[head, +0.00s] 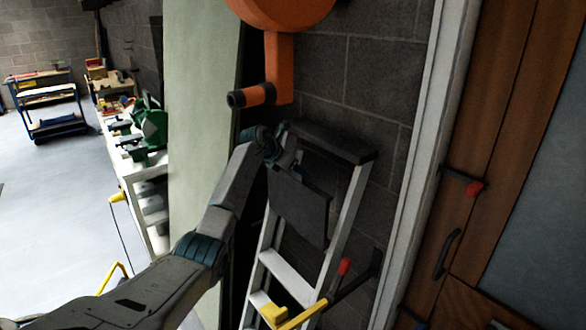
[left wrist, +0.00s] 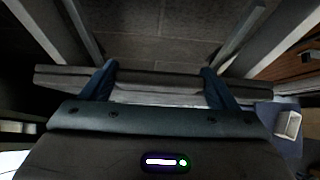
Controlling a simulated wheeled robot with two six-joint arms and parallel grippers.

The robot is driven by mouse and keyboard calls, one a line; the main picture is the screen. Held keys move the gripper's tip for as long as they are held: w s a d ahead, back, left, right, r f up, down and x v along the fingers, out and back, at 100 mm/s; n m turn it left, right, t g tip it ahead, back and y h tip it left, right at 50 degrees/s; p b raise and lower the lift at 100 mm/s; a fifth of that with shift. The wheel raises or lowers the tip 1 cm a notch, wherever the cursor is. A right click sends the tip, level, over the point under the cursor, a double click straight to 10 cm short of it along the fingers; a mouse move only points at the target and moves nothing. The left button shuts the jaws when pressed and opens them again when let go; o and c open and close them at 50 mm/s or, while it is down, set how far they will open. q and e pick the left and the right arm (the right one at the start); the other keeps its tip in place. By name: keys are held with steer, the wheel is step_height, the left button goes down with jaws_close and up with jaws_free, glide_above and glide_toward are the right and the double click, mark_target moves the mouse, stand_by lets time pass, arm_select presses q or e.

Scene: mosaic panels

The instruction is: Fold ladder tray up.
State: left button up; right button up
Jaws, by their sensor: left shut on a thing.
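The stepladder (head: 326,275) stands against the block wall, with light rails and a dark top cap (head: 335,143). Its dark, flat ladder tray (head: 300,208) is steeply tilted below the cap, on the front of the ladder. My left gripper (head: 284,158) is at the tray's upper edge, just under the cap, and is shut on the tray. The grip itself is partly hidden by the wrist. In the left wrist view, the fingers (left wrist: 157,84) reach a grey edge that runs across the picture between the ladder's rails. My right gripper is not in view.
An orange reel with a crank (head: 278,70) hangs just above my left gripper. A pale panel (head: 205,90) stands close on the left. A yellow bar (head: 300,318) crosses low at the ladder. A wooden door (head: 500,150) is at the right. Open floor (head: 45,190) lies far left.

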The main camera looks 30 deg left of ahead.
arm_select(q)
steer(key=shift+r, duration=0.3)
steer(key=o, duration=1.3)
steer(key=shift+w, duration=0.1)
steer(key=shift+f, duration=0.15)
steer(key=b+v, duration=0.3)
steer(key=v, duration=0.4)
steer(key=shift+b, duration=0.35)
steer(key=shift+d, duration=0.1)
